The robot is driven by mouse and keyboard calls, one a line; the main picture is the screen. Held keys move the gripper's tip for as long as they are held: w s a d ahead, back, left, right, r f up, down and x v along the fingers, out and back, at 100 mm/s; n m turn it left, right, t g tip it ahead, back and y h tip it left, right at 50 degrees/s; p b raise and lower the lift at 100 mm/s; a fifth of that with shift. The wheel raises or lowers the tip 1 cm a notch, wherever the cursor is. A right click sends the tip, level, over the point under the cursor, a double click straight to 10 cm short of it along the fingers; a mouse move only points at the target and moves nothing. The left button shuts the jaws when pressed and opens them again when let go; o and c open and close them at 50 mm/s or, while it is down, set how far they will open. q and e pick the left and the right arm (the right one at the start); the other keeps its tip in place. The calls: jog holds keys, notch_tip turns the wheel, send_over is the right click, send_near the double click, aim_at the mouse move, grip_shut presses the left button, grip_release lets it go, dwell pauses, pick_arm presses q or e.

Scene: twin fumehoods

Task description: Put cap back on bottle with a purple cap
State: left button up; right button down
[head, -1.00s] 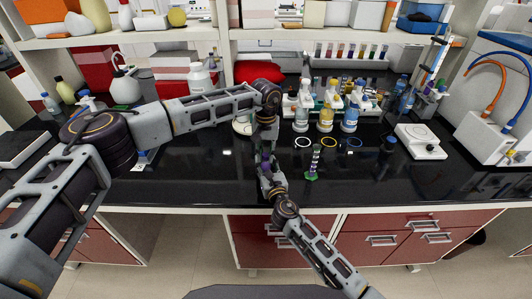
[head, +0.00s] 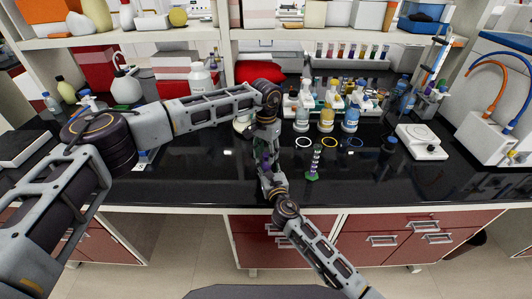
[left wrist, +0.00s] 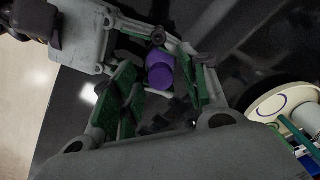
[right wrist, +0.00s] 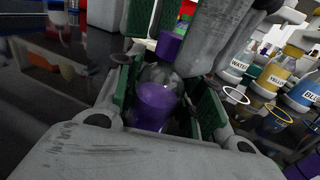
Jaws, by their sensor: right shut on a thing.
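The bottle (right wrist: 157,85) has a clear shoulder and purple contents. It stands between the green pads of my right gripper (right wrist: 165,95), which is shut on it and holds it above the bench front. The purple cap (right wrist: 170,45) is just above the bottle's shoulder; I cannot tell whether it is fully seated. It also shows in the left wrist view (left wrist: 160,74). My left gripper (left wrist: 160,85) is around the cap from above, its fingers apart on either side with a small gap seen. In the head view the two grippers meet at the bench front, hiding most of the bottle.
A small green-based rack (head: 313,165) stands right of my grippers. Behind it are coloured rings and water, yellow (head: 326,118) and blue bottles. A white balance (head: 420,141) sits farther right. The black bench (head: 200,185) is clear to the left front.

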pick_arm(q)
jog(key=shift+r, duration=2.25)
jog(key=shift+f, duration=0.1)
